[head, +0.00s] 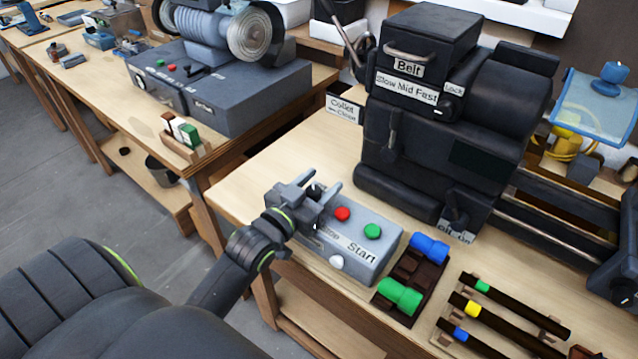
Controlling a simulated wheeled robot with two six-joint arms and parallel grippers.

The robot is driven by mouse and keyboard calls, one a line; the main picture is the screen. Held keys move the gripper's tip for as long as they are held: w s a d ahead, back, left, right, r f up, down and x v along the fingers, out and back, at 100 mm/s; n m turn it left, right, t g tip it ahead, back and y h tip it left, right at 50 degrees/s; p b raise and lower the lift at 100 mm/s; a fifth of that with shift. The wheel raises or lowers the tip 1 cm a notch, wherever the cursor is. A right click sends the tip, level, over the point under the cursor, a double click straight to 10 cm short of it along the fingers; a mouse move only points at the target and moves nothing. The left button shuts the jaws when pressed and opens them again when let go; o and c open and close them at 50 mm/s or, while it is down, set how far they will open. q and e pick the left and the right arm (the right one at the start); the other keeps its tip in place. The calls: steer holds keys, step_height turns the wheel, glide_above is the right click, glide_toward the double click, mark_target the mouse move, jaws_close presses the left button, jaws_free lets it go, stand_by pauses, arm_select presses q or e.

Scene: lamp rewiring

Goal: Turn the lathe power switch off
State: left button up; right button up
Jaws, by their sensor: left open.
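The black lathe (440,160) stands on the right bench with labels "Belt", "Slow Mid Fast" and "Lock". Low on its front a small dark switch lever (455,214) sits above a partly hidden white label (457,232) that seems to read "Off On". Its setting is too small to tell. A grey control box (350,250) in front of the lathe has a red button (342,214), a green button (373,231), a white knob (336,262) and the word "Start". My left gripper (318,187) is open and empty over the box's left end, left of the switch. My right gripper is out of view.
A rack with a blue (429,248) and a green piece (400,297) lies right of the box. Several dark rods with coloured bands (500,312) lie farther right. A grey machine (220,85) stands on the left bench. Bare bench top lies left of the lathe.

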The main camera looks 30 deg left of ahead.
arm_select(q)
steer(key=s+a, duration=0.1)
steer(key=s, duration=1.6)
steer(key=shift+s, duration=0.2)
steer(key=s+a+f+n+g+y, duration=0.1)
steer(key=a+f+g, duration=0.15)
steer(key=f, duration=0.95)
steer(key=s+a+f+g+y, duration=0.1)
steer(key=a+f+g, duration=0.15)
steer(key=f, duration=0.95)
steer(key=s+a+f+n+g+y, duration=0.1)
steer(key=a+f+g, duration=0.15)
steer(key=f, duration=0.85)
steer(key=s+d+f+g, duration=0.3)
steer(key=s+f+g, duration=0.1)
steer(key=s+f, duration=0.6)
steer(key=s+d+f+g, duration=0.3)
steer(key=s+f+g, duration=0.2)
steer(key=s+f, duration=0.4)
step_height(320, 180, down, 3)
steer(key=shift+s+d+r+m+h, duration=0.1)
steer(key=shift+s+d+m+h, duration=0.2)
steer(key=shift+s+h, duration=0.1)
